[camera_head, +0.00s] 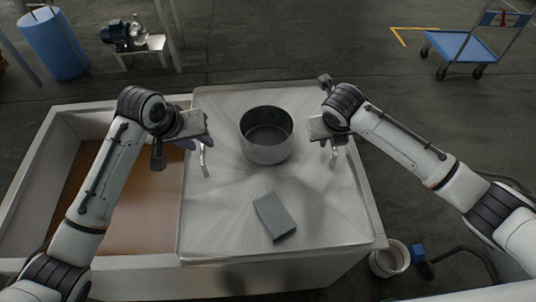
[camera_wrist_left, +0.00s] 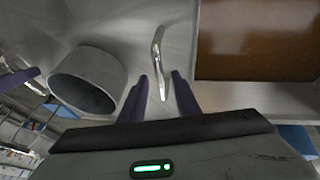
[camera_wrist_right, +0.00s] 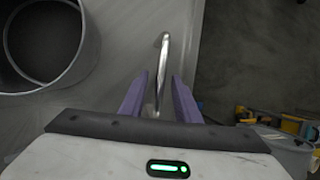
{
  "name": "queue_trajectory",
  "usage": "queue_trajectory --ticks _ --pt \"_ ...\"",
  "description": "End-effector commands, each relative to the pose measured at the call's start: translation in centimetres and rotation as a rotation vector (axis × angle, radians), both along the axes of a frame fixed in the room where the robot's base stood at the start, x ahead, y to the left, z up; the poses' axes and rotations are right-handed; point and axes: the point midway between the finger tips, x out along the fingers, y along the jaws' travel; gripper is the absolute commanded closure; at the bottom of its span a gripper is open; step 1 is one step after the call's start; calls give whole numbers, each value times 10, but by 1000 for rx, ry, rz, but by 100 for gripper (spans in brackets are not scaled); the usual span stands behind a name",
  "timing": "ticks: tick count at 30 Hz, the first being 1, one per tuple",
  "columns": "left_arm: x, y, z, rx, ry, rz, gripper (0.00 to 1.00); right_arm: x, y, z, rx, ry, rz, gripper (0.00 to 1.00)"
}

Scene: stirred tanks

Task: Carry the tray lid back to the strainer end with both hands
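The tray lid (camera_head: 225,225) is a flat grey metal plate lying over the right part of a pale trough. It has a bent metal handle near its left edge (camera_head: 204,160) and another near its right edge (camera_head: 333,153). My left gripper (camera_wrist_left: 161,85) is open, with one purple finger on each side of the left handle's near end (camera_wrist_left: 157,50). My right gripper (camera_wrist_right: 158,85) is open, with its fingers on either side of the right handle (camera_wrist_right: 163,65). A gap shows between fingers and handle in both wrist views. Contact cannot be told.
The trough's uncovered left part (camera_head: 140,205) shows a brown inside. A white bucket (camera_head: 389,261) stands on the floor by the lid's near right corner.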

Motion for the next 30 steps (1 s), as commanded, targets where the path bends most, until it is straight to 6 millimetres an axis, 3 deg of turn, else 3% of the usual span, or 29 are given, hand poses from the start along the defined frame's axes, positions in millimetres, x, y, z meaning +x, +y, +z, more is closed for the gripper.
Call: queue_trajectory --ticks 3,9,17,22,30 --pt "-10 5 26 -1 -6 1 71 0 0 0 0 0 0 71" --pt "-25 12 60 0 -4 0 71 0 0 0 0 0 0 71" --pt "-33 15 78 0 -1 0 71 -1 1 3 1 -2 1 71" --pt "-33 15 78 1 0 1 71 -10 5 25 1 -3 3 71" --pt "-33 15 78 1 0 1 71 -32 15 78 1 -5 2 71"
